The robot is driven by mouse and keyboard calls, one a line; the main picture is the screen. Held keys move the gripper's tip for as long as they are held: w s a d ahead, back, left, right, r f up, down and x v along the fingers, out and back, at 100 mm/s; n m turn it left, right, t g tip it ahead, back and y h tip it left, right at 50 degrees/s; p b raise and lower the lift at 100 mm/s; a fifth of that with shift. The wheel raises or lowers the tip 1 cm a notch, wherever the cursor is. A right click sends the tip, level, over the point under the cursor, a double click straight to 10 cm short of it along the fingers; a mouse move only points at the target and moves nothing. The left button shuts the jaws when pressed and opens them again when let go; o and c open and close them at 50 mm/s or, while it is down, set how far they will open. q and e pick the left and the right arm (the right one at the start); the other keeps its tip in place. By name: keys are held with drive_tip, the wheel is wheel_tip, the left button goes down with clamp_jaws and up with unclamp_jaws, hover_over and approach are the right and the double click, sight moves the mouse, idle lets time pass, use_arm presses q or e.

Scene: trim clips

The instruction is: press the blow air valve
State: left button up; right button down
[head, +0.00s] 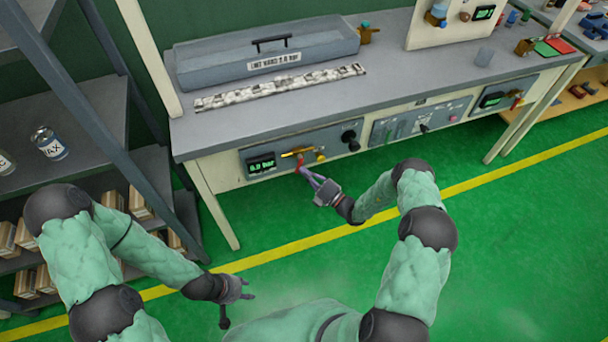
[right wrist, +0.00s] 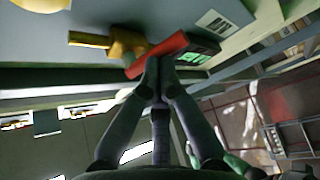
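The air valve (head: 297,152) is a brass fitting with a red lever (head: 299,164) on the front panel of the workbench. In the right wrist view its brass body (right wrist: 112,43) and red lever (right wrist: 170,50) show close up. My right gripper (head: 303,172) is at the lever. Its fingertips (right wrist: 156,62) are together and appear to touch the lever's near side, covering a little of it. I cannot see the lever between the fingers. My left gripper (head: 252,289) is low in front of the bench, with its fingers apart and empty, away from the valve.
A green-lit display (head: 262,165) reading about 6.0 bar is left of the valve. A yellow knob (head: 320,156) and a black knob (head: 349,138) are to its right. A shelf (head: 80,110) is at the left. The green floor in front is clear.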

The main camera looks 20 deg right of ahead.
drive_tip(key=shift+a, duration=0.4)
drive_tip(key=shift+a+r+m+t, duration=0.2)
drive_tip(key=shift+a+m+t, duration=0.25)
drive_tip(key=shift+m, duration=0.25)
idle(1.2)
drive_tip(key=shift+a+r, duration=0.3)
drive_tip(key=shift+a, duration=0.1)
idle(0.5)
drive_tip(key=shift+a+r+p, duration=0.25)
drive_tip(key=shift+a+p, duration=0.1)
drive_tip(key=shift+a, duration=0.05)
drive_tip(key=shift+f, duration=0.1)
approach(297, 173)
drive_tip(key=s+a+f, duration=0.1)
drive_tip(key=s+a, duration=0.2)
drive_tip(key=s, duration=0.2)
drive_tip(key=shift+s+a+f+p, duration=0.2)
drive_tip(key=shift+s+a+p, duration=0.1)
drive_tip(key=shift+s+p, duration=0.1)
